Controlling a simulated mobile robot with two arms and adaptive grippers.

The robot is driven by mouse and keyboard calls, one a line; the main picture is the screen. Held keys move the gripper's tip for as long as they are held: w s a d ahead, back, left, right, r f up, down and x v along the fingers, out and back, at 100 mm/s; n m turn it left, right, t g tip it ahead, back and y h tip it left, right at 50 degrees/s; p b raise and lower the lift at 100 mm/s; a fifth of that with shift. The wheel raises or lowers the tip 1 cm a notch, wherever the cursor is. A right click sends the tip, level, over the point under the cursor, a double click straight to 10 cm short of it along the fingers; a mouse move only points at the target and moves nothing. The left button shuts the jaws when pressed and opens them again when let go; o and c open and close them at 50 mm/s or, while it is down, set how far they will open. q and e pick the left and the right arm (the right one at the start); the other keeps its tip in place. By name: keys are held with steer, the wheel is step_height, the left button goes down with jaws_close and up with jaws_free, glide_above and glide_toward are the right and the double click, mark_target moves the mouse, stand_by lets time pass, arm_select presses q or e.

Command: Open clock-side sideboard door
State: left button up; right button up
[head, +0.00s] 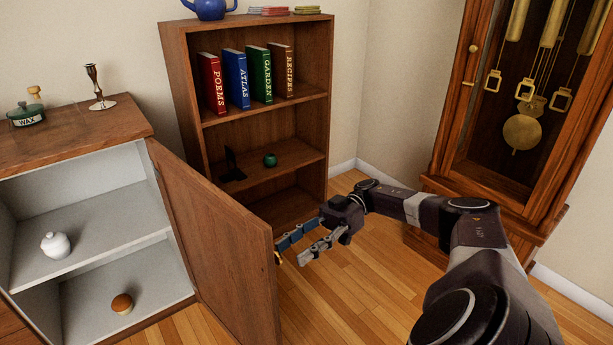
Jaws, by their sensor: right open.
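The sideboard (75,133) stands at the left. Its wooden door (215,235) is swung wide open, hinged on the side toward the bookcase, and the white inside shows. A small brass piece, perhaps the door's knob (277,259), shows at the door's free edge, partly hidden. My right gripper (290,254) is open, its fingers pointing left at that edge. I cannot tell whether a finger touches the door. The tall clock (477,165), with brass weights and pendulum, stands at the right behind my right arm. My left gripper is not in view.
The sideboard holds a white lidded pot (56,245) and a round brown-topped object (122,303). A bookcase (188,95) with several books stands behind the door. Wooden floor (345,300) is clear below my gripper.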

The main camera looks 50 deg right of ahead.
steer(key=shift+s+d, duration=0.15)
steer(key=shift+d, duration=0.85)
steer(key=shift+s+d, duration=0.15)
steer(key=shift+d, duration=0.8)
